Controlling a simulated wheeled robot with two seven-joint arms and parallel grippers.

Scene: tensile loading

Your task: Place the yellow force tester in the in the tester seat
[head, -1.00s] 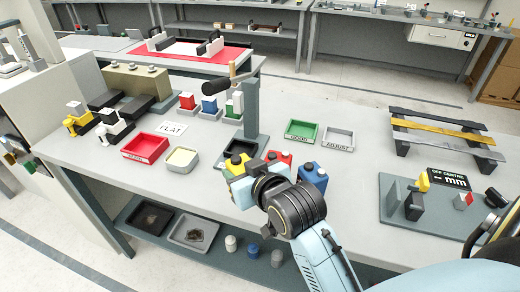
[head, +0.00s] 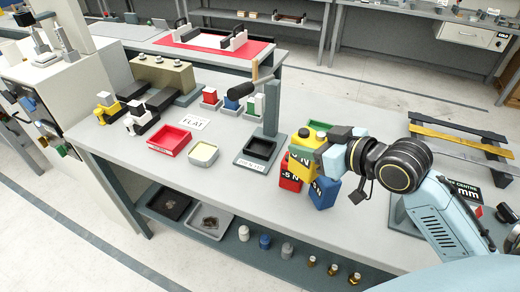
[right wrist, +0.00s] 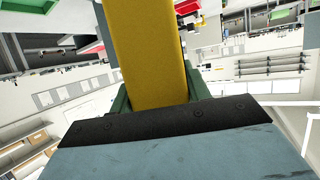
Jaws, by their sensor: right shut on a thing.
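The yellow force tester (head: 302,157) is a boxy yellow block with a partly hidden "N" marking. In the right wrist view the yellow tester (right wrist: 153,55) rises from my right gripper (right wrist: 155,105). The seat at the foot of the grey post appears to be the tester seat (head: 247,161), a dark tray with a label on its front edge. It looks empty and lies left of the held tester. My left gripper is not in view.
A red tester (head: 289,178) and a blue tester (head: 323,193) stand close below the held one. The grey post (head: 271,108) with a dark handle rises behind the seat.

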